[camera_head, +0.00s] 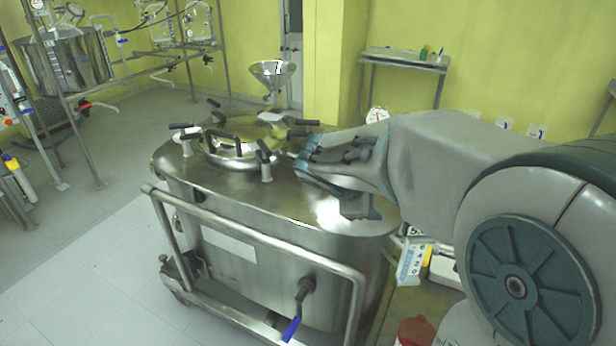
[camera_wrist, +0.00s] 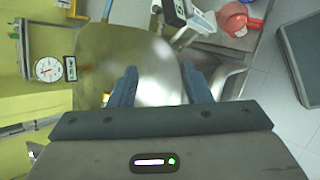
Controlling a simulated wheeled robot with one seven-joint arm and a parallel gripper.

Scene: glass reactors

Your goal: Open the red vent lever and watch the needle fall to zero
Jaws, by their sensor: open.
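A steel vessel (camera_head: 225,195) with a clamped round lid (camera_head: 240,150) stands in the middle of the head view. A white round gauge (camera_head: 377,114) shows behind my arm. My gripper (camera_head: 335,180) is over the vessel's right end. In the wrist view its two fingers (camera_wrist: 158,88) are apart, with only bare steel visible between them. I cannot make out a red vent lever on the vessel; my arm hides part of that side.
A steel rail (camera_head: 250,235) and a blue-handled valve (camera_head: 291,328) are at the vessel's front. A red container (camera_head: 415,331) is low on the right, also in the wrist view (camera_wrist: 238,18). A red-handled valve (camera_head: 86,106) is on the left rack. A funnel (camera_head: 273,73) stands behind.

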